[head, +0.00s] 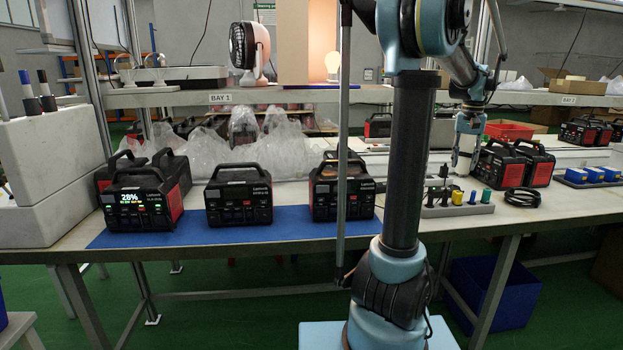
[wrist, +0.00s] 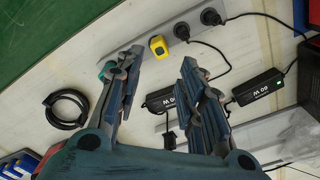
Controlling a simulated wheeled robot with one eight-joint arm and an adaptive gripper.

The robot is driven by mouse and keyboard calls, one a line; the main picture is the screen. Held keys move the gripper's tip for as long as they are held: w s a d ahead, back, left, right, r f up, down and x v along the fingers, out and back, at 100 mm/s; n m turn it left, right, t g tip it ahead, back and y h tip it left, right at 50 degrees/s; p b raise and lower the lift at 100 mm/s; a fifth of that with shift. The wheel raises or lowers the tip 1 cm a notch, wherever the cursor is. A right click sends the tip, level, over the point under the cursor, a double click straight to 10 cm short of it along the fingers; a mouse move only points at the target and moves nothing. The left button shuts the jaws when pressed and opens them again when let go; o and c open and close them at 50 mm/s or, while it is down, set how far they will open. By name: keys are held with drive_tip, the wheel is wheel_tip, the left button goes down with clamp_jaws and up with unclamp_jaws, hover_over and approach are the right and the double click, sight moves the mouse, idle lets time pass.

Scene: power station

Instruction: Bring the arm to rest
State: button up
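My arm rises in the middle of the head view and bends over to the right. Its end hangs pointing down over the bench (head: 330,245), close to a grey holder strip with several coloured plugs (head: 456,210). In the wrist view my gripper (wrist: 160,62) has its two fingers spread apart with nothing held between them. A yellow plug (wrist: 158,46) and a black 60 W adapter (wrist: 161,98) show beyond the gap. A green plug (wrist: 106,70) is partly hidden behind the left finger.
Three black-and-red power stations stand on a blue mat (head: 107,238); the left one (head: 140,208) has a lit display reading 28%. More power stations (head: 512,164), a coiled black cable (head: 522,197) and blue items (head: 594,175) are at right. A shelf (head: 300,96) crosses behind.

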drive_tip(key=s+a+f+n+t, duration=0.1)
drive_tip(key=s+a+f+n, duration=0.2)
drive_tip(key=a, duration=0.8)
drive_tip(key=s+a+f+n, duration=0.1)
drive_tip(key=s+a+f, duration=0.3)
drive_tip(key=a, duration=0.8)
drive_tip(key=s+a+f+n+t, duration=0.1)
drive_tip(key=s+a+f+n, duration=0.2)
drive_tip(key=s+a+f, duration=0.9)
drive_tip(key=s+f, duration=0.1)
drive_tip(key=s, duration=0.2)
drive_tip(key=shift+f+n, duration=0.2)
drive_tip(key=shift+n, duration=0.1)
